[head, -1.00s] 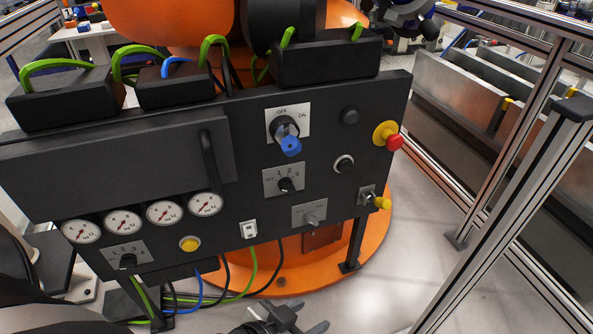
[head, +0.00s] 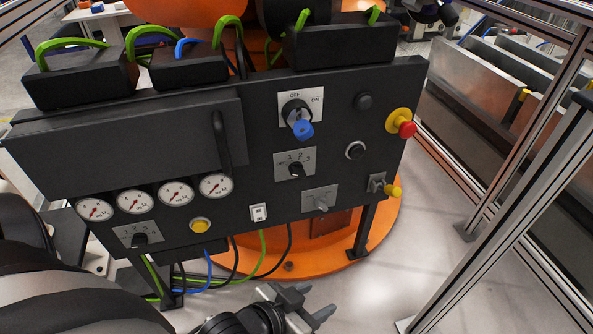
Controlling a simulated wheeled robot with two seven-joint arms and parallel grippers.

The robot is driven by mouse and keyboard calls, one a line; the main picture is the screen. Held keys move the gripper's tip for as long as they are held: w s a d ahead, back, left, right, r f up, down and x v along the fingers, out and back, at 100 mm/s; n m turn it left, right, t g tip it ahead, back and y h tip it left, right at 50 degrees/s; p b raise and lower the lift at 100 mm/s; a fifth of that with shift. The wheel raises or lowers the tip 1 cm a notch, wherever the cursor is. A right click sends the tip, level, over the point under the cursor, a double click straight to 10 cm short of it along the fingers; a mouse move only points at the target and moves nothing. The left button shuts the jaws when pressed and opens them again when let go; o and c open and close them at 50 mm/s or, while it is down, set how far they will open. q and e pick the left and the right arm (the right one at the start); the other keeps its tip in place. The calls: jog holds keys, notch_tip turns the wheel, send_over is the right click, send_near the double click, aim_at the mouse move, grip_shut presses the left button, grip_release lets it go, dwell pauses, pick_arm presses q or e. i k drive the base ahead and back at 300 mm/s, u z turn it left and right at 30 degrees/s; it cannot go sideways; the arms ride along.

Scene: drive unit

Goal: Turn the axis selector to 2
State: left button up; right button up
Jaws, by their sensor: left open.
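The black control panel (head: 270,188) fills the middle of the view. It carries two knobs on plates marked 1, 2, 3. One numbered selector knob (head: 296,169) is near the panel's middle, below the blue-handled switch; another numbered selector knob (head: 140,239) is at the lower left below the gauges. I cannot tell which is named the axis selector, and their exact pointer positions are too small to read. My left gripper (head: 306,303) is low at the bottom edge, in front of and below the panel, open and empty, touching nothing. My right gripper is out of view.
A metal frame post (head: 500,200) stands at right. Cables hang below the panel.

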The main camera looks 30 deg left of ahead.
aim_at(295, 169)
jog(key=u, duration=0.4)
jog(key=i, duration=0.05)
jog(key=u, duration=1.15)
